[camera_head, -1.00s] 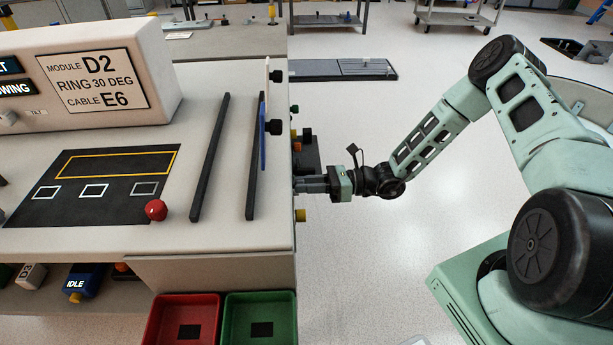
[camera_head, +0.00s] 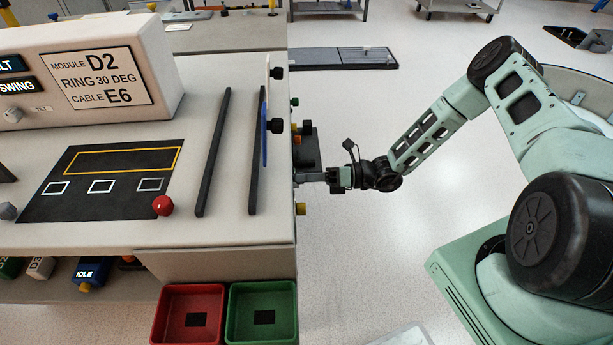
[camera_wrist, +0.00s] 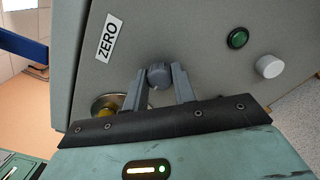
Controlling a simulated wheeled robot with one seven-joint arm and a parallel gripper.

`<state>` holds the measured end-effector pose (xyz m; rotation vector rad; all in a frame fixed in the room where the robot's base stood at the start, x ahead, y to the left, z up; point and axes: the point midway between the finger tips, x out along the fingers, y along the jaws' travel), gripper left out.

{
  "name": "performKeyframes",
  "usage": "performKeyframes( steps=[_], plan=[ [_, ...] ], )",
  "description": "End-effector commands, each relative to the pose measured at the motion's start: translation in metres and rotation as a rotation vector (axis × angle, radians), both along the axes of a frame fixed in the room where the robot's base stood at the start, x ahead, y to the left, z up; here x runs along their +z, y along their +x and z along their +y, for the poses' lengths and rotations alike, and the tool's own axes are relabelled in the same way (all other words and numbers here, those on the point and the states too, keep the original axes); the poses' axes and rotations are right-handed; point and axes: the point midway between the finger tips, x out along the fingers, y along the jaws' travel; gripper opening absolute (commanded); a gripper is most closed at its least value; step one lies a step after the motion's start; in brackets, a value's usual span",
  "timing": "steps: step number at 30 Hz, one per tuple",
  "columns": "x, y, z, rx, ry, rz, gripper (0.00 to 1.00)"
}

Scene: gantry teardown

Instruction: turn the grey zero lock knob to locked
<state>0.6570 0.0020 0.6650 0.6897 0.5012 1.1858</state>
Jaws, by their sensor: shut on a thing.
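The grey zero lock knob (camera_wrist: 158,76) sits on a grey panel, beside a white label reading ZERO (camera_wrist: 110,37) in the wrist view. My gripper (camera_wrist: 158,88) has one finger on each side of the knob and is shut on it. In the head view my gripper (camera_head: 315,178) reaches the right side of the bench from the right. There the knob is hidden at the fingertips. I cannot tell from the knob's face whether it stands at locked.
A green button (camera_wrist: 238,38) and a white round knob (camera_wrist: 270,66) are on the same panel. A yellow part in a metal ring (camera_wrist: 107,106) is close to the left finger. Red (camera_head: 187,315) and green (camera_head: 262,313) bins stand below the bench front.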

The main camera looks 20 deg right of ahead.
Motion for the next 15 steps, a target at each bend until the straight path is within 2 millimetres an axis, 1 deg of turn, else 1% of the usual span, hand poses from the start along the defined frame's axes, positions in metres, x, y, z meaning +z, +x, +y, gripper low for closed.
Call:
performKeyframes(
  steps=[8,9,11,12,15],
  plan=[
    [-0.0016,-0.0005,-0.0014,-0.002,-0.002,0.004,0.04],
    [-0.0016,-0.0005,-0.0014,-0.002,-0.002,0.004,0.29],
    [-0.0015,-0.0004,-0.0013,-0.002,-0.002,0.004,0.46],
    [-0.0013,-0.0003,-0.0012,-0.001,-0.002,0.004,0.48],
    [-0.001,-0.0003,-0.0009,-0.001,-0.002,0.003,0.48]
  ],
)
